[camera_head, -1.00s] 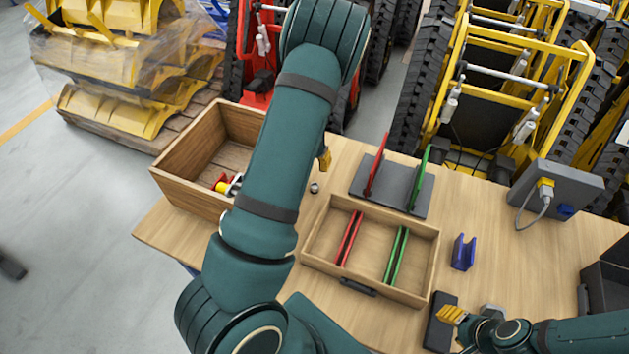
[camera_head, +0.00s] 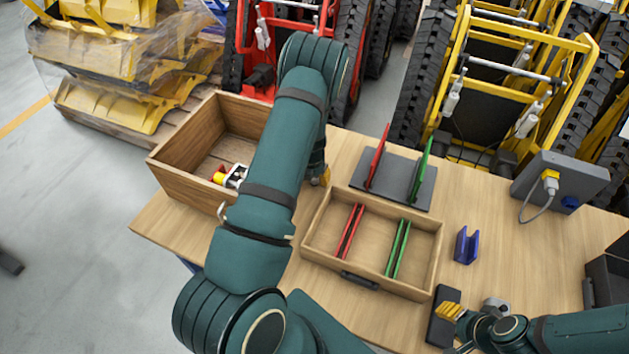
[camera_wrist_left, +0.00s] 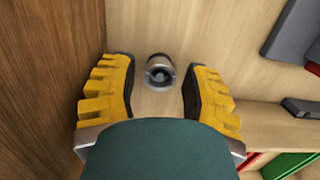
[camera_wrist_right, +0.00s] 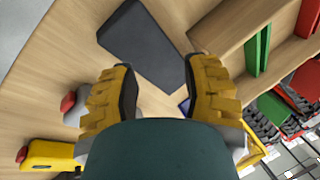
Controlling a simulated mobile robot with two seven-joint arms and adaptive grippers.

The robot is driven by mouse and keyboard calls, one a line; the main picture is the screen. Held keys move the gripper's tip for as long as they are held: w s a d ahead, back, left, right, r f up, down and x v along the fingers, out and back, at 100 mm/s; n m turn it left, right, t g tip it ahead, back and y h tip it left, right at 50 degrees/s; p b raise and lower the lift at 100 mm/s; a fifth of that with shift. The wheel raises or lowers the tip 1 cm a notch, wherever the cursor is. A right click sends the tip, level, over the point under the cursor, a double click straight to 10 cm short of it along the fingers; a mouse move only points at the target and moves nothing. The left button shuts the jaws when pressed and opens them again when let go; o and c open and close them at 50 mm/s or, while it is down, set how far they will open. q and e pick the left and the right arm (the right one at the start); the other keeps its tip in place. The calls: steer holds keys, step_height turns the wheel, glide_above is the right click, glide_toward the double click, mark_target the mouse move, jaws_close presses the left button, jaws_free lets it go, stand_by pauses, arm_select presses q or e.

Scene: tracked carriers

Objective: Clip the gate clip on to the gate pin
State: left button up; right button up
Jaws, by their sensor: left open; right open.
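A small round grey metal piece (camera_wrist_left: 159,72) with a dark hollow end sits on the wooden table in the left wrist view; I cannot tell whether it is the gate pin or the gate clip. My left gripper (camera_head: 322,178) is open above it; in the left wrist view the yellow fingers (camera_wrist_left: 156,88) stand either side of it, apart from it. In the head view my left arm hides the piece. A blue U-shaped holder (camera_head: 466,246) stands right of the tray. My right gripper (camera_head: 451,312) is open and empty near the dark pad, also in its wrist view (camera_wrist_right: 158,85).
A wooden box (camera_head: 168,172) with red, yellow and white parts (camera_head: 232,176) stands left. A wooden tray (camera_head: 437,262) holds red and green strips. Behind it is a grey base (camera_head: 397,185) with red and green plates. A grey unit (camera_head: 560,180) stands at right.

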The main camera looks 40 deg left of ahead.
arm_select(q)
steer(key=shift+f, duration=0.25)
steer(key=shift+c, duration=0.4)
steer(key=c, duration=0.5)
steer(key=shift+c, duration=0.2)
steer(key=shift+r, duration=0.1)
step_height(320, 180, up, 28)
steer(key=p, duration=0.5)
arm_select(e)
step_height(320, 180, up, 6)
steer(key=shift+d, duration=0.15)
steer(key=shift+s, duration=0.1)
arm_select(q)
jaws_close()
